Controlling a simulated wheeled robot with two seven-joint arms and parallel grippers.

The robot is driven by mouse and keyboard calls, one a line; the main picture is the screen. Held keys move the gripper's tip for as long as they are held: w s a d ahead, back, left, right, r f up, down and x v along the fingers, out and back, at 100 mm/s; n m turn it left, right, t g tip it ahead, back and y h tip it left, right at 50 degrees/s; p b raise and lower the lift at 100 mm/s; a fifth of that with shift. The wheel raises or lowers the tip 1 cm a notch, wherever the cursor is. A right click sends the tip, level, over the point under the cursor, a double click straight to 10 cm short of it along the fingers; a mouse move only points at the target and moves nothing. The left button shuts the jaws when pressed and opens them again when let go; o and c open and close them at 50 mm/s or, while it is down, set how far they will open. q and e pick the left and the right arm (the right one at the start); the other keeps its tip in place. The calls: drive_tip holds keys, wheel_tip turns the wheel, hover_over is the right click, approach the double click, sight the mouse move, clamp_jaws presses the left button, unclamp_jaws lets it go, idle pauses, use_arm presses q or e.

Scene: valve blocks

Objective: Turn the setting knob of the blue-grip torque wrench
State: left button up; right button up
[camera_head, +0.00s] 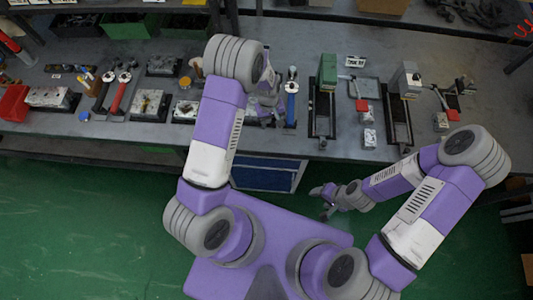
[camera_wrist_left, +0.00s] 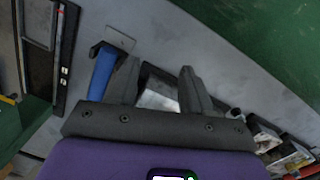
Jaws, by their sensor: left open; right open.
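The blue-grip torque wrench (camera_head: 291,88) stands at the middle of the bench, just right of my left gripper (camera_head: 270,112) in the head view. Its blue grip (camera_wrist_left: 102,74) shows in the left wrist view, outside the left finger and not between the fingers. My left gripper (camera_wrist_left: 158,75) is open. A metal block (camera_wrist_left: 158,98) shows behind the gap between its fingers. The setting knob cannot be made out clearly. My right gripper (camera_head: 322,198) is open and empty, in front of the bench and away from the wrench.
A red-grip tool (camera_head: 119,94) lies further left on the bench, among several metal blocks and a red bin (camera_head: 14,103). Right of the wrench stand a green-topped fixture (camera_head: 327,72) and a grey vise-like fixture (camera_head: 405,80). A blue drawer cabinet (camera_head: 264,175) is under the bench.

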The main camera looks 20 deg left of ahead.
use_arm(q)
drive_tip(key=s+d+f+m, duration=0.1)
drive_tip(key=s+f, duration=0.1)
drive_tip(key=s, duration=0.3)
drive_tip(key=s+d+f+m+h, duration=0.1)
drive_tip(key=s+f, duration=0.2)
drive_tip(key=s, duration=0.2)
drive_tip(key=shift+d+f, duration=0.25)
drive_tip(key=shift+f, duration=0.05)
drive_tip(key=shift+w, duration=0.1)
drive_tip(key=s+d+f+m+t+h+b, duration=0.1)
drive_tip(key=s+d+f+b, duration=0.3)
drive_tip(key=s+f+b, duration=0.6)
drive_tip(key=shift+d+f+m+h+b, duration=0.35)
drive_tip(key=shift+f+m+h+b, duration=0.3)
drive_tip(key=shift+f+b, duration=0.95)
